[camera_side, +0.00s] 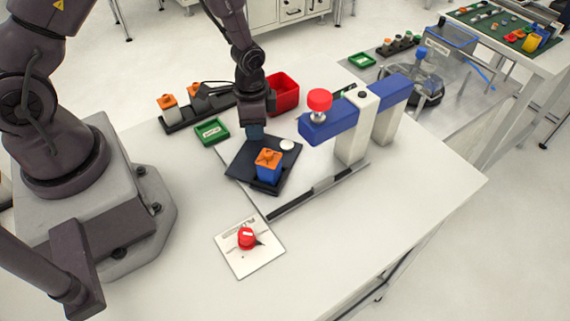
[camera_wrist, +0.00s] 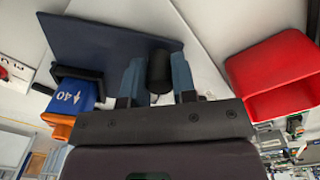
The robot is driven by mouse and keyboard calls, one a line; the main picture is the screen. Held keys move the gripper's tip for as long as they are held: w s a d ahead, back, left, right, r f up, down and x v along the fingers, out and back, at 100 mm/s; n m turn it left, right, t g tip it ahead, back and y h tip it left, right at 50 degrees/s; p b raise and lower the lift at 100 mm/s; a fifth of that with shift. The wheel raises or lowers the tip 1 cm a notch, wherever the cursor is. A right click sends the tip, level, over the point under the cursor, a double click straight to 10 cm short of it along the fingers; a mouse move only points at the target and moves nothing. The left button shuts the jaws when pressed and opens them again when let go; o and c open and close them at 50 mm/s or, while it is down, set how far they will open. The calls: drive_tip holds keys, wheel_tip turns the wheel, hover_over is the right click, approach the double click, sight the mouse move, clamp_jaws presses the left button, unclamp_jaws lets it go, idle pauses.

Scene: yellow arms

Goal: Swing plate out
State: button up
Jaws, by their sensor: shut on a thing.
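The dark square plate (camera_side: 241,168) lies low over the white table beside the blue and white press. It carries a blue block with an orange top (camera_side: 268,166) and a white disc (camera_side: 287,145). My gripper (camera_side: 256,131) is at the plate's far left edge, pointing down. In the wrist view the plate (camera_wrist: 105,40) is at the upper left, with the blue and orange block (camera_wrist: 75,98) to the left. There my gripper's two blue-grey fingers are closed on a black cylindrical knob (camera_wrist: 159,70) at the plate's edge. The knob is hidden in the side view.
The blue and white press (camera_side: 353,135) with a red knob (camera_side: 319,100) stands right of the plate. A red bin (camera_side: 283,92) and a green tray (camera_side: 212,132) are behind. A red button (camera_side: 247,238) sits on a white card in front. The table's right front is clear.

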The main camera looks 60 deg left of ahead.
drive_tip(key=shift+w+a, duration=0.15)
drive_tip(key=shift+w, duration=0.05)
idle(0.3)
drive_tip(key=shift+w+a, duration=0.2)
drive_tip(key=shift+w, duration=0.25)
drive_tip(key=shift+w+a, duration=0.2)
drive_tip(key=shift+w, duration=0.25)
drive_tip(key=shift+w+a, duration=0.15)
drive_tip(key=shift+w, duration=1.15)
drive_tip(key=o, duration=0.5)
